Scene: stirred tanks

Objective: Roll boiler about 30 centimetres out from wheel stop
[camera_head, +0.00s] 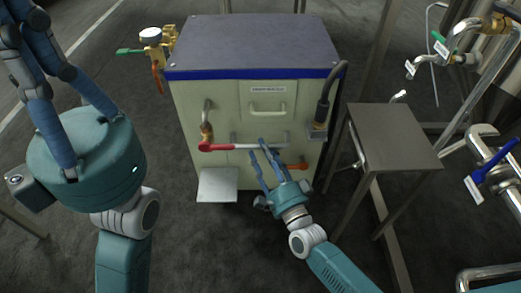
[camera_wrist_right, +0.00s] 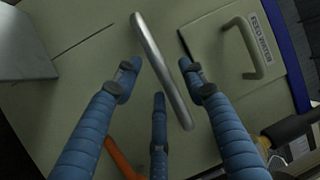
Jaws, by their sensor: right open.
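The boiler, a cream cabinet (camera_head: 235,104) with a dark grey top (camera_head: 250,45) and a blue rim, stands upright on the floor. A silver bar handle (camera_wrist_right: 158,66) crosses its front. My right gripper (camera_head: 262,150) is at the boiler's front, its fingers pointing at the bar. In the right wrist view the fingers (camera_wrist_right: 163,86) are spread, with the bar showing between them; contact cannot be told. My left gripper (camera_head: 62,75) is at the upper left, away from the boiler, with its fingers apart and empty. I cannot make out a wheel stop.
A red-handled valve (camera_head: 213,147) and an orange lever (camera_head: 292,165) sit on the boiler front. A pale plate (camera_head: 218,185) is low at its front left. A small metal table (camera_head: 395,137) stands close on the right, with pipework beyond. Bare floor (camera_head: 205,250) lies in front.

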